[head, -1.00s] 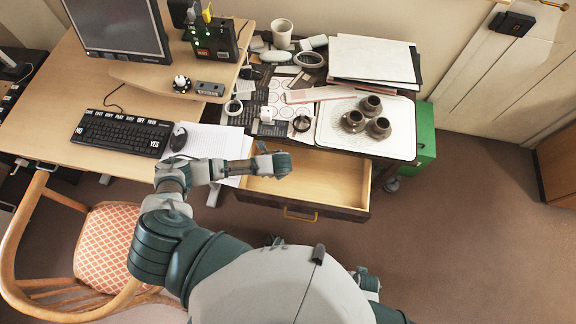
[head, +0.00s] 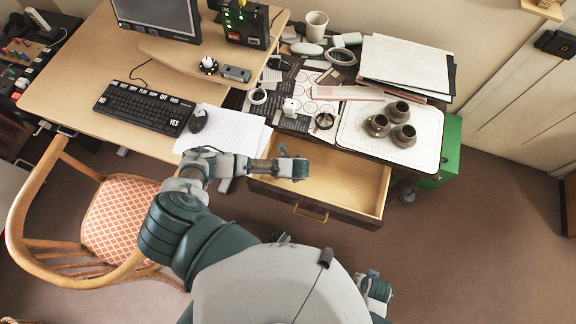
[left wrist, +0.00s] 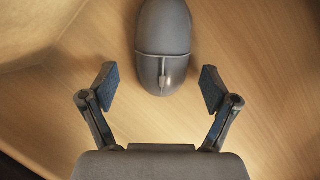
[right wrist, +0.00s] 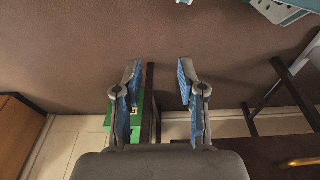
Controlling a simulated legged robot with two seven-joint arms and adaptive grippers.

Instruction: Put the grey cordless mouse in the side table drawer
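The grey mouse (left wrist: 164,45) lies on a pale wooden surface in the left wrist view, which looks like the drawer floor. It is just beyond and between the fingertips of my left gripper (left wrist: 158,82), which is open and not touching it. In the head view my left gripper (head: 292,166) is over the left part of the open side table drawer (head: 345,180), and the mouse there is hidden beneath it. My right gripper (right wrist: 158,80) is open and empty, over the floor; in the head view it shows low beside my body (head: 375,288).
A dark mouse (head: 198,120) sits beside the keyboard (head: 145,107) on the desk. The side table top holds a white tray (head: 350,132) with brown pots, papers (head: 405,62) and a cup (head: 316,24). A chair (head: 118,215) stands at left. Floor at right is clear.

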